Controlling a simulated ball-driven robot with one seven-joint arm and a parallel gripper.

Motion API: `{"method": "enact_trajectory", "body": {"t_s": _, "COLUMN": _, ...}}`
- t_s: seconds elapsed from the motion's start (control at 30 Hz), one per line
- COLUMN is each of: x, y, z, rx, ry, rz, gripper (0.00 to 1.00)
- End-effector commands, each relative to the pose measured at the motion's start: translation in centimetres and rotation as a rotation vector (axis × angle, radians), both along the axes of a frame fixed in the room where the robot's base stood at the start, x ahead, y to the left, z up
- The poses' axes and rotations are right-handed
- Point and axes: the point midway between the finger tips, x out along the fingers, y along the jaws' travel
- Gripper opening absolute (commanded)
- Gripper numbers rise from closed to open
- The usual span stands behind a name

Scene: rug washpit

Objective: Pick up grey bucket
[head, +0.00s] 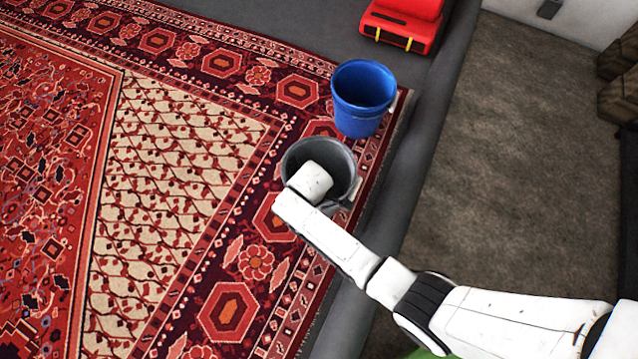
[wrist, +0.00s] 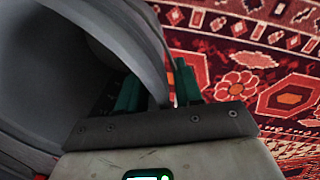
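The grey bucket (head: 342,161) stands on the patterned rug, just below the blue bucket in the head view. My arm reaches over it from the lower right, and the white end of my wrist hides part of its opening. My gripper (wrist: 160,92) shows in the wrist view with its two green fingers spread apart. One finger is inside the grey bucket (wrist: 55,70) and the other is outside, so the bucket's wall runs between them. The gripper looks open; contact with the wall is not clear. The fingertips are hidden in the head view.
The blue bucket (head: 363,97) stands close behind the grey one on the rug (head: 190,170). A red case (head: 402,24) is at the top. A dark grey raised edge (head: 408,190) runs along the rug's right side, with brown floor (head: 520,150) beyond.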

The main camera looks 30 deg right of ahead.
Motion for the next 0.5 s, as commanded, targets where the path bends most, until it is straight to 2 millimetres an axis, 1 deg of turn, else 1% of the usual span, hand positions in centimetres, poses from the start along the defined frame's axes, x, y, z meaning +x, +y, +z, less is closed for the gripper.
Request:
{"method": "enact_trajectory", "body": {"t_s": 0.07, "x": 0.01, "y": 0.00, "z": 0.05, "rx": 0.000, "ry": 0.000, "rz": 0.000, "gripper": 0.35}}
{"method": "enact_trajectory", "body": {"t_s": 0.1, "x": 0.01, "y": 0.01, "z": 0.06, "rx": 0.000, "ry": 0.000, "rz": 0.000, "gripper": 0.33}}
{"method": "enact_trajectory", "body": {"t_s": 0.43, "x": 0.00, "y": 0.01, "z": 0.07, "rx": 0.000, "ry": 0.000, "rz": 0.000, "gripper": 0.01}}
{"method": "enact_trajectory", "body": {"t_s": 0.5, "x": -0.01, "y": 0.00, "z": 0.07, "rx": 0.000, "ry": 0.000, "rz": 0.000, "gripper": 0.00}}
